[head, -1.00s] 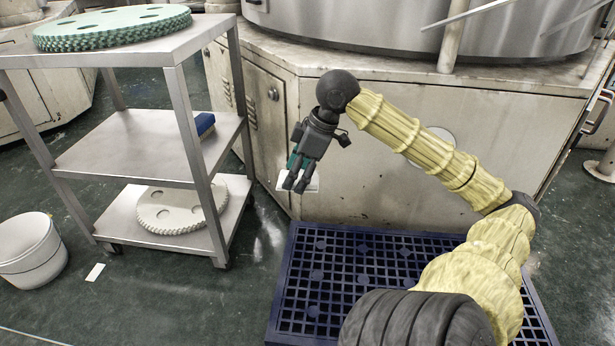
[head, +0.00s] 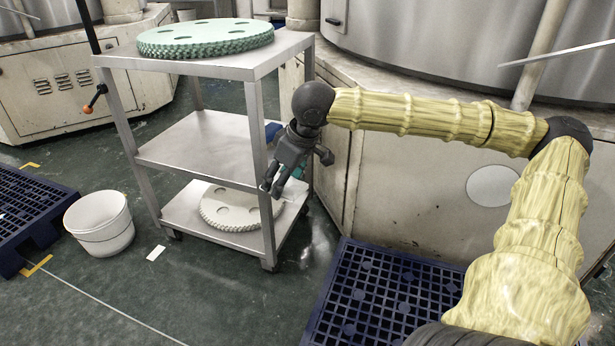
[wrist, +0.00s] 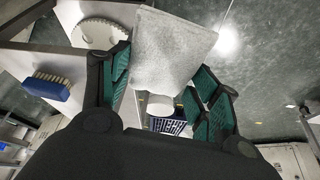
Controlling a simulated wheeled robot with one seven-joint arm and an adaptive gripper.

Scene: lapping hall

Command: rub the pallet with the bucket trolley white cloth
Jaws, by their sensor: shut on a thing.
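A white cloth (wrist: 172,45) hangs between the teal-padded fingers of my gripper (wrist: 163,85) in the wrist view. In the head view my gripper (head: 272,187) is in front of the trolley's right side, pointing down, and the cloth is hardly visible there. A dark blue grid pallet (head: 405,307) lies on the floor at the lower right, apart from the gripper and partly behind my arm. A second blue pallet (head: 35,208) lies at the far left edge. A blue pallet also shows beyond the cloth in the wrist view (wrist: 165,126).
A three-tier steel trolley (head: 205,150) carries a green toothed disc (head: 205,37) on top and a pale one (head: 230,210) at the bottom. A blue brush (wrist: 48,87) is on it. A white bucket (head: 100,222) stands left. A machine cabinet (head: 410,170) stands behind my arm. Floor between is clear.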

